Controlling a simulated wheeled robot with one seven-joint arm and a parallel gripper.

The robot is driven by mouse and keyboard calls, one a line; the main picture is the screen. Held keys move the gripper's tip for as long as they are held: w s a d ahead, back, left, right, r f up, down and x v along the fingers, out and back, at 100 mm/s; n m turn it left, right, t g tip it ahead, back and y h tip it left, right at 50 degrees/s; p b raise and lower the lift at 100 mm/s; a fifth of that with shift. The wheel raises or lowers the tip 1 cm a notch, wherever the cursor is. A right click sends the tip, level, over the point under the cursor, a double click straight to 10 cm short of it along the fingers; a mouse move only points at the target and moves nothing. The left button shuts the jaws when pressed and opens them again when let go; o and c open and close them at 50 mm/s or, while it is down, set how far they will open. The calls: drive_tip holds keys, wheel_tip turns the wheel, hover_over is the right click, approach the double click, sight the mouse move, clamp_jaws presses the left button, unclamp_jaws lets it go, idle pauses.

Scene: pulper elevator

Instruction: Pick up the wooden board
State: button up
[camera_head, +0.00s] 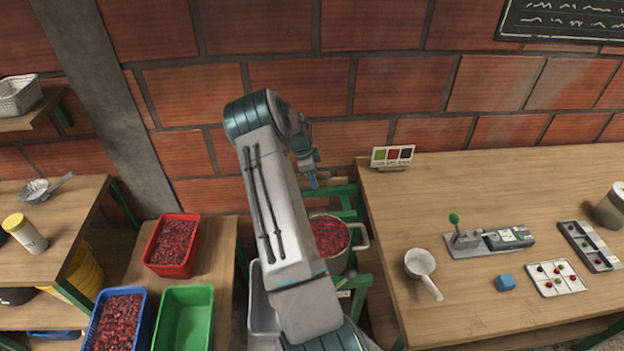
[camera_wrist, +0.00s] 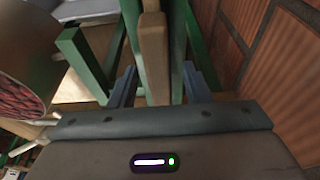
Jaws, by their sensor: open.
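In the wrist view a narrow wooden board (camera_wrist: 154,50) runs down the picture between the two blue-grey fingers of my gripper (camera_wrist: 158,88). The fingers are open, with gaps on both sides of the board. Its lower end is hidden by my gripper's body, and I cannot tell how deep it sits between the fingers. In the head view my gripper (camera_head: 312,181) hangs by the brick wall, at the green frame left of the long table. A small brown part, likely the board (camera_head: 340,181), shows beside it; my arm hides much there.
Green frame bars (camera_wrist: 84,62) stand close beside the board, with the brick wall (camera_wrist: 255,50) on the right. A metal pot of red cherries (camera_head: 330,236) sits in the green frame. The long table (camera_head: 400,215) carries a small colour sign (camera_head: 392,156) near its left edge.

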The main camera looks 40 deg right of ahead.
drive_tip(key=shift+s+d+f, duration=0.1)
drive_tip(key=shift+d+f, duration=0.05)
drive_tip(key=shift+f, duration=0.45)
clamp_jaws()
drive_tip(key=shift+r, duration=0.1)
